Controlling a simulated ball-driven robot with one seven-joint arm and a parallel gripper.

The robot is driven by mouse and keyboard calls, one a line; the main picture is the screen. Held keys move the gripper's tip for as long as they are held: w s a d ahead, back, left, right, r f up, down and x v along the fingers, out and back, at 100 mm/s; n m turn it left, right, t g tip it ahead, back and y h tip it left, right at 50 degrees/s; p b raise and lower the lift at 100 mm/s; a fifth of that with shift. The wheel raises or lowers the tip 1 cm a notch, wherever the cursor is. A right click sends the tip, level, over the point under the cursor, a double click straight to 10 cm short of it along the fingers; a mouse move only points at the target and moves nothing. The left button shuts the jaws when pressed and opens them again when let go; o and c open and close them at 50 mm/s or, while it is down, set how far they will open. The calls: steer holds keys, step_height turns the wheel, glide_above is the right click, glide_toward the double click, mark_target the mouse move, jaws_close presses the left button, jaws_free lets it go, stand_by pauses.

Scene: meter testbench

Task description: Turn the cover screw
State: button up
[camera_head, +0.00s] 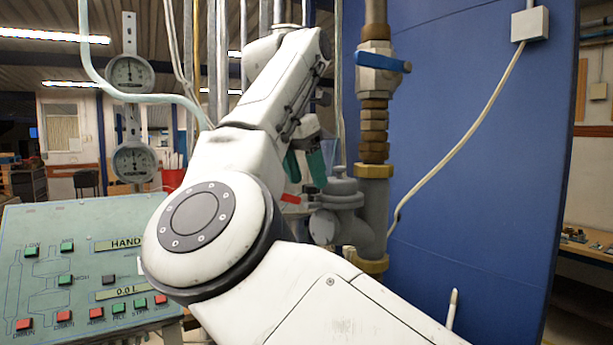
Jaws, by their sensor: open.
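My white arm crosses the middle of the camera_head view. My gripper (304,166), with green fingertips pointing down, is open above and left of a grey metal meter body (342,197). A small grey knob (339,171) stands on top of this body, close to the right fingertip in the picture; I cannot tell whether it is the cover screw. No other screw can be made out. I see nothing between the fingers.
A vertical pipe with brass fittings (373,130) and a blue-handled valve (383,62) rises right of the meter body. A blue panel (480,150) stands behind. A green control console (80,265) is at left, under two round gauges (130,74). A small red part (290,198) sits below the fingers.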

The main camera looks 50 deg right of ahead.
steer(key=shift+d+f, duration=0.2)
steer(key=shift+f, duration=0.3)
steer(key=shift+s, duration=0.1)
steer(key=c, duration=1)
